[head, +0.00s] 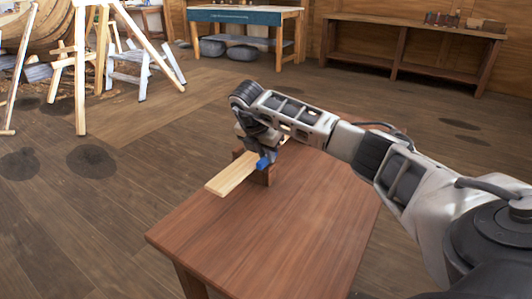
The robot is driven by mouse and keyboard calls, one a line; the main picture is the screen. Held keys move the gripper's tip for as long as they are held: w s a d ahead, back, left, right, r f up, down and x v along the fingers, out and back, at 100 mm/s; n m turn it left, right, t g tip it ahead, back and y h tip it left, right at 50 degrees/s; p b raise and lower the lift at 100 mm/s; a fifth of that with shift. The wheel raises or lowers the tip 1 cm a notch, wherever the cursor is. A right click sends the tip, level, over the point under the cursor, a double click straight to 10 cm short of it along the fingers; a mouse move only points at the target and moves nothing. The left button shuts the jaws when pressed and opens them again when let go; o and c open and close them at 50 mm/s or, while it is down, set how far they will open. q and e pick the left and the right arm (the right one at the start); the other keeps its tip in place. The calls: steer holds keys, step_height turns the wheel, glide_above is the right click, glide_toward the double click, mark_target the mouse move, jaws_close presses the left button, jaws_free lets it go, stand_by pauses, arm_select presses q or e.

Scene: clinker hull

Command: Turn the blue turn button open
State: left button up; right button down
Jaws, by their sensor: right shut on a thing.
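The blue turn button (263,162) sits on a small brown wooden block (266,177) on the table. A pale wooden board (232,174) sticks out to the left from the block, past the table's edge. My right gripper (268,153) points down over the block and is shut on the blue turn button; its fingers hide part of the button and the top of the block. The exact angle of the button is hard to tell. My left gripper is not in view.
The reddish-brown table (265,238) is bare in front of the block. Behind stand a blue-topped workbench (235,15), a long brown bench (410,30) with small items on top, and wooden trestles (80,70) beside a rounded hull (35,25). The floor between is mostly clear.

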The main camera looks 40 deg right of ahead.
steer(key=c, duration=1.4)
jaws_free()
steer(key=shift+o, duration=0.2)
steer(key=shift+r, duration=0.15)
steer(key=p+v, duration=0.2)
steer(key=v, duration=1.3)
steer(key=shift+a+r, duration=0.2)
steer(key=shift+r, duration=0.15)
steer(key=shift+s+f, duration=0.1)
